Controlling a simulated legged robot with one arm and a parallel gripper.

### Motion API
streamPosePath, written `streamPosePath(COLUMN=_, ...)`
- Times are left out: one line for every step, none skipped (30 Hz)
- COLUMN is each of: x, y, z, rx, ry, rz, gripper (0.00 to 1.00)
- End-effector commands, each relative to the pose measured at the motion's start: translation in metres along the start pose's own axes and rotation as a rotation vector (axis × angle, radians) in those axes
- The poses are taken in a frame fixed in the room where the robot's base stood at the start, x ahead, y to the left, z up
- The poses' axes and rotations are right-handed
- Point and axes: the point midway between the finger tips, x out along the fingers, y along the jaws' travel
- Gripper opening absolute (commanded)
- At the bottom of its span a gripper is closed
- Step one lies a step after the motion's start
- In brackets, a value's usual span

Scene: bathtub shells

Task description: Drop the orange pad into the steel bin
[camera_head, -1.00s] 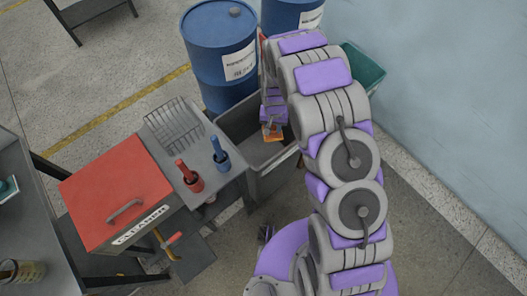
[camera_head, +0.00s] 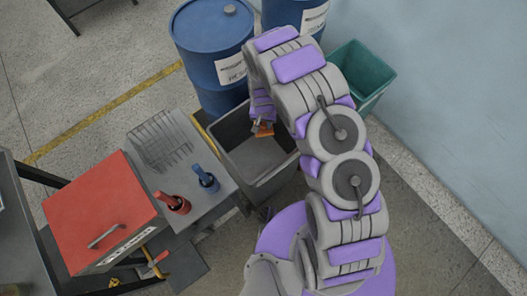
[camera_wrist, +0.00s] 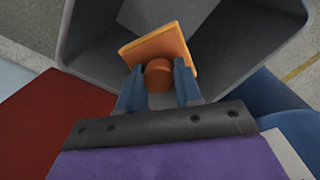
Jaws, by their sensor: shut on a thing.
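The orange pad (camera_wrist: 160,48) is a flat square with a round orange knob on it. My gripper (camera_wrist: 158,88) is shut on the knob, one blue-grey finger on each side. In the wrist view the pad shows against the inside of the grey steel bin (camera_wrist: 228,62). In the head view the pad (camera_head: 264,130) and my gripper (camera_head: 260,118) show over the upper part of the bin (camera_head: 272,186), whose mouth is open. The bin's far right side is partly hidden by my arm. The pad's exact height against the rim is hard to tell.
A grey side shelf (camera_head: 180,165) with a wire rack, a red bottle (camera_head: 172,202) and a blue bottle (camera_head: 205,178) adjoins the bin's left. A red-lidded grill (camera_head: 98,212) stands beyond it. Blue drums (camera_head: 213,50) stand behind; a green bin (camera_head: 357,75) is at right.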

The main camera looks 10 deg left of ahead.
Motion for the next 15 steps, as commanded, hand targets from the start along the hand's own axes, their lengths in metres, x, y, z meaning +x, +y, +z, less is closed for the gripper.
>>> streamPosePath(x=0.003, y=-0.001, z=0.0, rx=-0.002, ry=0.0, rz=0.002, gripper=0.04)
streamPosePath(x=0.005, y=-0.002, z=0.0, rx=-0.003, ry=-0.001, rz=0.003, gripper=0.04)
streamPosePath(x=0.008, y=-0.003, z=0.0, rx=-0.002, ry=-0.001, rz=0.004, gripper=0.04)
streamPosePath(x=0.01, y=-0.003, z=0.0, rx=-0.002, ry=-0.002, rz=0.005, gripper=0.04)
streamPosePath(x=0.013, y=-0.003, z=0.0, rx=-0.002, ry=-0.002, rz=0.005, gripper=0.04)
streamPosePath(x=0.016, y=-0.002, z=0.0, rx=-0.001, ry=-0.002, rz=0.004, gripper=0.04)
streamPosePath(x=0.019, y=-0.001, z=0.0, rx=-0.002, ry=-0.003, rz=0.003, gripper=0.04)
streamPosePath(x=0.022, y=0.0, z=0.0, rx=-0.002, ry=-0.003, rz=0.002, gripper=0.04)
streamPosePath(x=0.027, y=0.0, z=0.0, rx=-0.002, ry=-0.004, rz=0.001, gripper=0.04)
streamPosePath(x=0.03, y=0.001, z=0.001, rx=-0.001, ry=-0.004, rz=0.001, gripper=0.04)
streamPosePath(x=0.034, y=0.002, z=0.001, rx=-0.001, ry=-0.004, rz=-0.001, gripper=0.04)
streamPosePath(x=0.038, y=0.003, z=0.001, rx=0.0, ry=-0.005, rz=-0.003, gripper=0.04)
streamPosePath(x=0.041, y=0.004, z=0.001, rx=0.0, ry=-0.005, rz=-0.004, gripper=0.04)
streamPosePath(x=0.044, y=0.005, z=0.001, rx=0.0, ry=-0.005, rz=-0.005, gripper=0.04)
streamPosePath(x=0.048, y=0.005, z=0.001, rx=0.0, ry=-0.005, rz=-0.006, gripper=0.04)
